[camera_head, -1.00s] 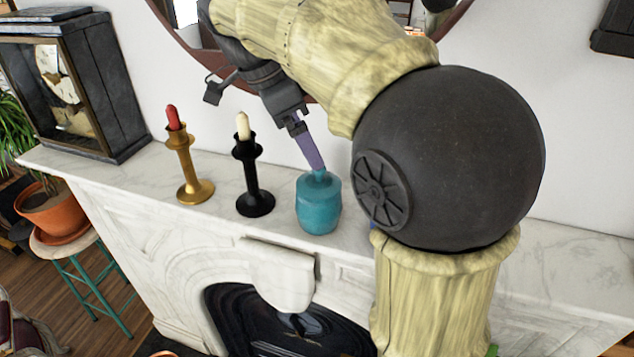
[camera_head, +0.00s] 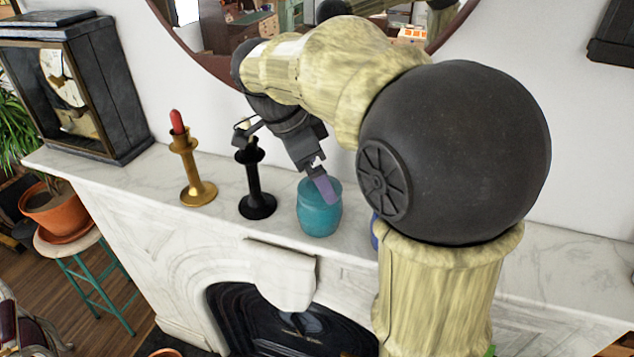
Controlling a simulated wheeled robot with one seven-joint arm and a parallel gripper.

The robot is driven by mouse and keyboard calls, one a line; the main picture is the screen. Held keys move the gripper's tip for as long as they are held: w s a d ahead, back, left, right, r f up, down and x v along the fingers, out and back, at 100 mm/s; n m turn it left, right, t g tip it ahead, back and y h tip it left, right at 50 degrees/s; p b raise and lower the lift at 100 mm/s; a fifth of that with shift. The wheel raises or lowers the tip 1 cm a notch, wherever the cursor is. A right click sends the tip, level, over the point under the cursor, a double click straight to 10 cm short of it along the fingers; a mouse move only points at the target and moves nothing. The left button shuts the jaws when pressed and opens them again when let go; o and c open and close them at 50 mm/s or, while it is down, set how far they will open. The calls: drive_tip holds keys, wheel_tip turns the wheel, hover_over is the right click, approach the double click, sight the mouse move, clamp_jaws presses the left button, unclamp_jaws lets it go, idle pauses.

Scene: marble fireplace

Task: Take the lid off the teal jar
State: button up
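The teal jar (camera_head: 319,218) stands upright on the white marble mantel, right of the black candlestick. My gripper (camera_head: 327,191) reaches down from the upper left. Its purple finger overlaps the jar's upper part in the head view. I see only one finger clearly, so I cannot tell whether it is open or shut, or whether it touches the jar. The lid's knob does not show behind the finger, and I cannot make out where the lid is.
A black candlestick (camera_head: 256,190) with a cream candle partly behind my arm stands left of the jar. A gold candlestick (camera_head: 196,188) with a red candle is farther left. A blue object (camera_head: 374,229), mostly hidden by my arm, is right of the jar. A dark clock case (camera_head: 120,100) stands at the mantel's left end.

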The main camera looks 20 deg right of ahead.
drive_tip(key=shift+x, duration=0.9)
drive_tip(key=c, duration=1.1)
drive_tip(key=shift+r, duration=0.1)
drive_tip(key=shift+w+a+r, duration=0.1)
drive_tip(key=shift+r, duration=0.45)
wheel_tip(320, 180, up, 9)
drive_tip(key=shift+f+b, duration=0.1)
drive_tip(key=shift+b, duration=0.55)
